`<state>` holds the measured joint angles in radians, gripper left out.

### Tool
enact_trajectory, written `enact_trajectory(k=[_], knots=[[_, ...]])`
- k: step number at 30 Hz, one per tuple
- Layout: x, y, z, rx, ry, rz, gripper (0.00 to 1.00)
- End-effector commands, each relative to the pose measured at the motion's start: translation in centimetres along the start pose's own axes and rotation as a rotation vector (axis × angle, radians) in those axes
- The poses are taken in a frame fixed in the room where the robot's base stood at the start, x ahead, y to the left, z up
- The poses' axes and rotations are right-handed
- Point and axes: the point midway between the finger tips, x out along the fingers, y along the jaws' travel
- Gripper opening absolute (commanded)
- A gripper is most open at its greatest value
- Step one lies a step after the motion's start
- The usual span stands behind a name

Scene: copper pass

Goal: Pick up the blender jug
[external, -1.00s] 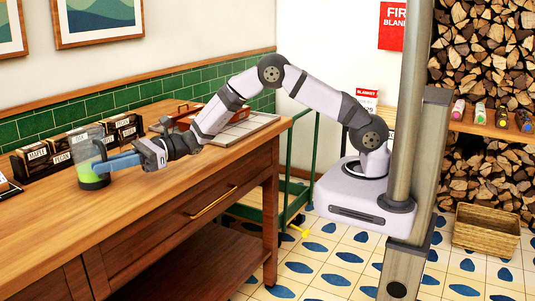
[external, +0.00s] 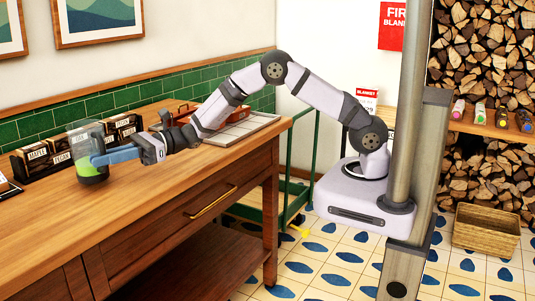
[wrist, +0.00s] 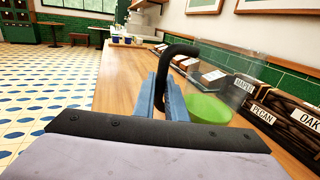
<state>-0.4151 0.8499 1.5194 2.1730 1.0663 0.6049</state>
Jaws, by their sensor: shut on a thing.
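The blender jug (external: 84,138) is clear with bright green contents low inside and a dark base. It is in the left of the external view, a little above the wooden counter. In the wrist view the jug (wrist: 232,80) is right of centre, with its black handle (wrist: 180,49) arching towards me. My gripper (external: 100,159) reaches it from the right, and its blue fingers (wrist: 171,98) are shut on the handle. The fingers hide the lower part of the handle.
The wooden counter (external: 150,200) is clear in front. Dark labelled boxes, such as the PECAN box (wrist: 270,112), stand close behind the jug along the green-tiled wall. A red toolbox-like item (external: 185,112) and a pale tray (external: 240,130) lie towards the counter's right end.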

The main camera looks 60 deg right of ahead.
Motion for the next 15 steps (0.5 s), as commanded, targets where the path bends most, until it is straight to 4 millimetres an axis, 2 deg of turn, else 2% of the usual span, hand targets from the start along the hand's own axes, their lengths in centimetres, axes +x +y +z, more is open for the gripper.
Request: enact_trajectory(k=[1, 15], knots=[[0.0, 0.0, 0.7, -0.006, -0.007, 0.001, 0.0], [0.0, 0.0, 4.8, -0.006, -0.008, 0.001, 0.0]])
